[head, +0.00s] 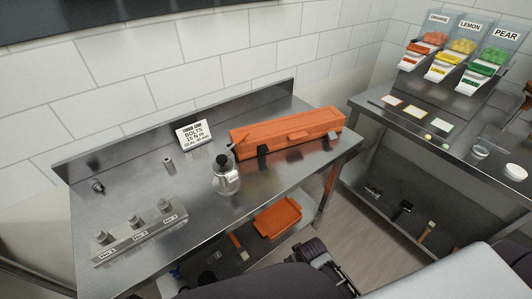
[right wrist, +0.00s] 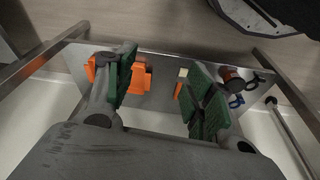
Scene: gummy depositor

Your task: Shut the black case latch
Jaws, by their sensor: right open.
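A long orange case (head: 285,130) lies with its lid down on the steel table in the head view. A black latch (head: 263,151) shows on its front side, left of the middle. A grey latch (head: 333,136) shows near the right end. Both are small here, and I cannot tell whether either is fastened. My right gripper (right wrist: 160,95) is open and empty in the right wrist view, its green-padded fingers spread above a low shelf, with the case out of that view. My left gripper is not in view.
A black-capped bottle (head: 226,176) stands just left of the case in front, and a bolts sign (head: 195,135) stands behind. A block with metal knobs (head: 140,234) is at the front left. An orange tray (head: 278,216) lies on the lower shelf. Candy dispensers (head: 455,60) are at the right.

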